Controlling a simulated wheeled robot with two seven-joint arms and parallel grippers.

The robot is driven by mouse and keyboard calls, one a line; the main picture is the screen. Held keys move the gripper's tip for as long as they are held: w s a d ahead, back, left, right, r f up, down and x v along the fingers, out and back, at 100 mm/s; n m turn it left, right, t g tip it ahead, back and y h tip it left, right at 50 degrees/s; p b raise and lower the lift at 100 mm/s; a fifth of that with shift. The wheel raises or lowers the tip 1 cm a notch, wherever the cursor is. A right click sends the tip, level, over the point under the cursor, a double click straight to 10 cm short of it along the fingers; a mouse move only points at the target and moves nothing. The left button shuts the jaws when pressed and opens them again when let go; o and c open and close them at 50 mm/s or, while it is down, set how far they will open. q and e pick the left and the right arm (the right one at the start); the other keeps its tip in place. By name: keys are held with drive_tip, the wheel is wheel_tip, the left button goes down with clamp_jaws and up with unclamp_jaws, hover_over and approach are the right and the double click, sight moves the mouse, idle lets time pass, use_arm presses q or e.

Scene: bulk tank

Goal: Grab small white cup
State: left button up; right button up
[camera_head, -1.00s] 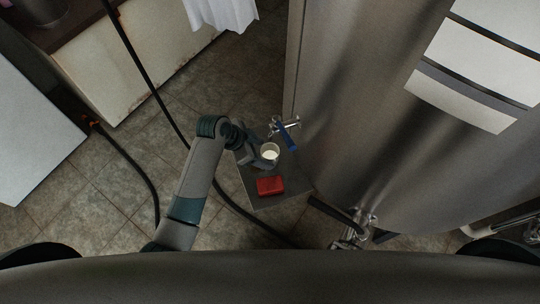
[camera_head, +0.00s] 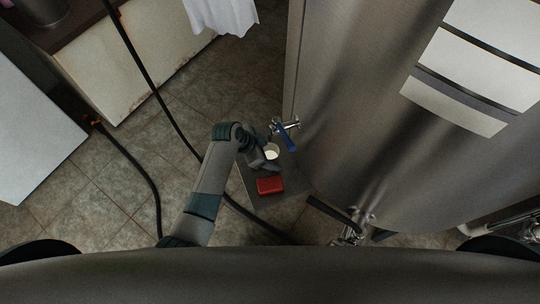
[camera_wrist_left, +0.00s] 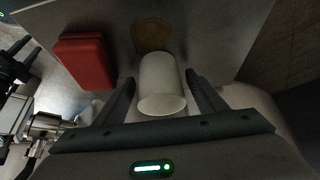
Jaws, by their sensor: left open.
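The small white cup (camera_head: 271,152) is over the grey stand under the tank's tap, at the end of my left arm. In the left wrist view the cup (camera_wrist_left: 161,84) sits between the two fingers of my left gripper (camera_wrist_left: 165,88), which are open with a gap visible on each side. In the head view my left gripper (camera_head: 264,158) is beside the cup and partly hidden by its own wrist. My right gripper is not in view.
A red box (camera_head: 270,185) lies on the grey stand (camera_head: 290,197), close to the cup. A metal tap with a blue handle (camera_head: 288,138) juts out just above. The large steel tank (camera_head: 350,110) fills the right. A black hose (camera_head: 150,85) crosses the tiled floor.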

sight(269, 146)
use_arm(q)
drive_tip(key=c, duration=1.2)
drive_tip(key=shift+a+r+b, duration=0.15)
drive_tip(key=shift+r+b, duration=0.1)
drive_tip(key=shift+b, duration=0.1)
drive_tip(key=shift+r, duration=0.15)
drive_tip(key=shift+r+b, duration=0.9)
drive_tip(key=shift+r, duration=2)
drive_tip(key=shift+s+a+r+b, duration=0.1)
drive_tip(key=shift+s+a+b, duration=0.95)
drive_tip(key=shift+a, duration=2)
drive_tip(key=shift+s+a+r+b, duration=0.1)
drive_tip(key=shift+s+a+b, duration=0.9)
drive_tip(key=shift+a, duration=2.05)
drive_tip(key=shift+s+a+b, duration=0.55)
drive_tip(key=shift+s+a, duration=0.95)
drive_tip(key=shift+a, duration=1.55)
